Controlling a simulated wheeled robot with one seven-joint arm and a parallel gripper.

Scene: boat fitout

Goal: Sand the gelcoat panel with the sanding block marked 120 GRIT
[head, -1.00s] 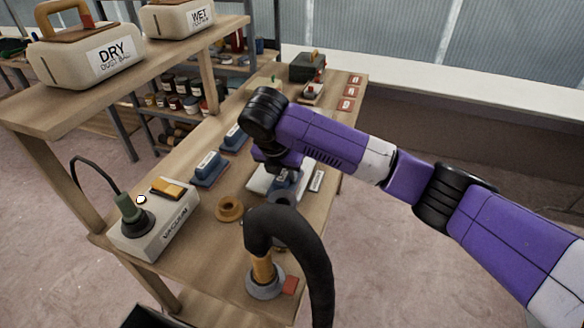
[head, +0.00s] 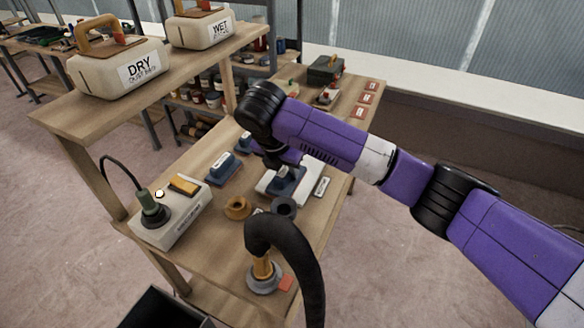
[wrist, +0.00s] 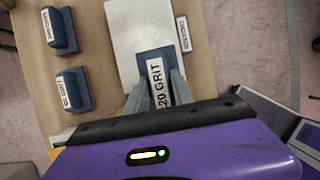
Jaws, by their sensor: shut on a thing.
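A blue sanding block (wrist: 155,76) sits between my gripper's fingers (wrist: 156,92) in the wrist view. Its white label reads "20 GRIT", with the start hidden near the gripper. My gripper is shut on it. The white gelcoat panel (wrist: 133,30) lies under the block, which is over the panel's near part; I cannot tell whether they touch. In the head view the block (head: 287,182) and the panel (head: 318,172) show below my wrist, which partly covers them.
Two other blue blocks (wrist: 75,90) (wrist: 60,30) stand left of the panel. An orange ring (head: 237,207), a grey ring (head: 284,208) and an arched black hose (head: 290,235) are close by. A vacuum box (head: 190,215) stands at the bench's left. A shelf holds dust bins (head: 118,75).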

